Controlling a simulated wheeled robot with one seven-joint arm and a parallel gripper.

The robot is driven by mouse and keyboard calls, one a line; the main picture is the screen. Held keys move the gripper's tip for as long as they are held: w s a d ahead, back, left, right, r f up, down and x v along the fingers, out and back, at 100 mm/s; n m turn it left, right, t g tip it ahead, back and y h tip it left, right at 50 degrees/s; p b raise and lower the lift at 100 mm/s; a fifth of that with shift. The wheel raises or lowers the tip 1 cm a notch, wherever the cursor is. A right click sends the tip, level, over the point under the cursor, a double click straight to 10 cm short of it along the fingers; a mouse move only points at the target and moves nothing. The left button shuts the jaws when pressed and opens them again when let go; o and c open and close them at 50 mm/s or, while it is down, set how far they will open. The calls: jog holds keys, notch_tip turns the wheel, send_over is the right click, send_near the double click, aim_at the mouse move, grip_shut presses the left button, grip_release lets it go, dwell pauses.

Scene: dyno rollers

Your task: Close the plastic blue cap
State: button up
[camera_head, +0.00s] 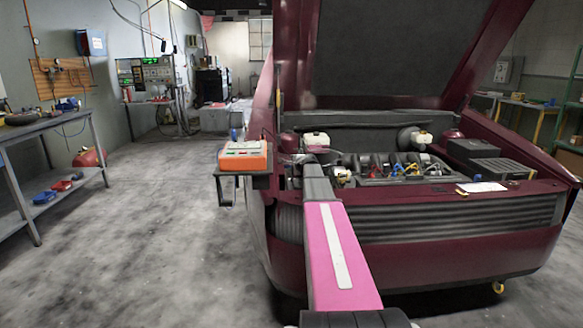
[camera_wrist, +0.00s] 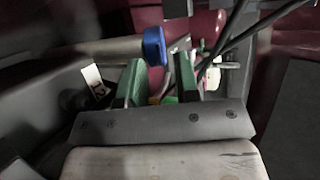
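The blue cap (camera_wrist: 154,46) shows in the wrist view as a round blue disc, tilted nearly edge-on. It lies just beyond and between the fingertips of my gripper (camera_wrist: 158,66). The two green fingers stand apart with a gap between them, and I see nothing held in it. Whether a finger touches the cap I cannot tell. In the head view my pink arm reaches over the front of the car into the engine bay; my gripper's fingers and the blue cap cannot be made out there.
The dark red car (camera_head: 450,250) has its hood (camera_head: 400,50) raised. Dark hoses (camera_wrist: 245,38) run close right of the fingers. An orange device (camera_head: 244,157) sits on a small stand left of the car. A workbench (camera_head: 40,130) stands far left; the floor between is clear.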

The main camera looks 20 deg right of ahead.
jog(key=v, duration=0.9)
jog(key=shift+s, duration=0.4)
